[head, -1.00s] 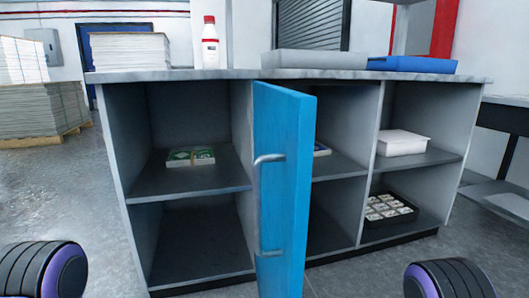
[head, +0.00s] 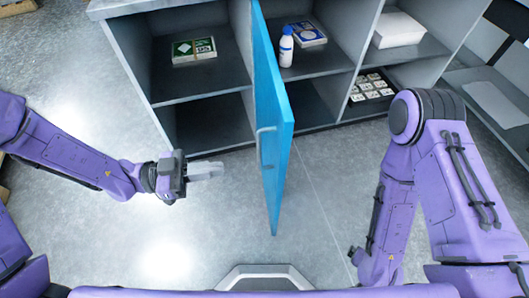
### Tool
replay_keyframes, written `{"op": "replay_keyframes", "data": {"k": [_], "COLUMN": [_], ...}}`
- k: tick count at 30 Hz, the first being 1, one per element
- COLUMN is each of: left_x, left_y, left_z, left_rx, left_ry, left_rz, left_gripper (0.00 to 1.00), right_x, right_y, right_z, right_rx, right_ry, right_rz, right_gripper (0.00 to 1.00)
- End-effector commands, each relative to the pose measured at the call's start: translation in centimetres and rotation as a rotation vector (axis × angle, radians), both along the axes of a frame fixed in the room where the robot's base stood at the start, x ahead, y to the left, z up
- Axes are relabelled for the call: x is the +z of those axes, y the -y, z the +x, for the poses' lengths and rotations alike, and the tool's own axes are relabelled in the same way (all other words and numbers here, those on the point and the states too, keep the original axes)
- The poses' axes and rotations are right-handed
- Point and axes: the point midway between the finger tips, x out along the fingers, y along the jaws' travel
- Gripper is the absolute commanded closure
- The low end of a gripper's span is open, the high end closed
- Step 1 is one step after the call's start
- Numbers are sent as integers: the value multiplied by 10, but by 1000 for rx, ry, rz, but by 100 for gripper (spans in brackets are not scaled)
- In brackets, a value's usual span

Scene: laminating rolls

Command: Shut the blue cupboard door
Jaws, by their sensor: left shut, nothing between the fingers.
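The blue cupboard door (head: 275,120) stands wide open in the head view, swung out toward me from the upright between the left and middle bays. Its grey bar handle (head: 265,148) is on the left face. My left gripper (head: 208,170) is shut and empty, to the left of the door and apart from it, in front of the left bay. My right arm (head: 405,180) is bent at the right of the door, and its gripper's fingers do not show clearly near the bottom.
The grey cupboard (head: 130,60) has open bays. A green-and-white pack (head: 194,50) is on the left shelf. A white bottle (head: 286,46) and a blue-and-white pack (head: 305,34) stand behind the door. A white tray (head: 398,29) and a black tray of tiles (head: 371,88) are at right. Floor between is clear.

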Motion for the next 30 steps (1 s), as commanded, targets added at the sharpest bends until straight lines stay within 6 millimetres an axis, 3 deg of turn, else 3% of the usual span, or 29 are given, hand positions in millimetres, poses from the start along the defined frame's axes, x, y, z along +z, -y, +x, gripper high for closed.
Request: {"op": "replay_keyframes", "data": {"k": [9,15,21,30], "left_x": [-2,-1,-1,-1], "left_y": [70,104,117,118], "left_z": [8,14,16,16], "left_rx": [-4,-2,1,2], "left_ry": [-3,-3,-3,-4], "left_rz": [3,1,1,0], "left_gripper": [100,100,100,100], "right_x": [-4,-3,-3,-3], "right_y": [0,0,0,0], "right_z": [0,0,0,0], "right_rx": [0,0,0,0], "right_ry": [1,1,1,1], "right_rz": [-1,-1,-1,-1], "right_gripper": [4,4,4,4]}}
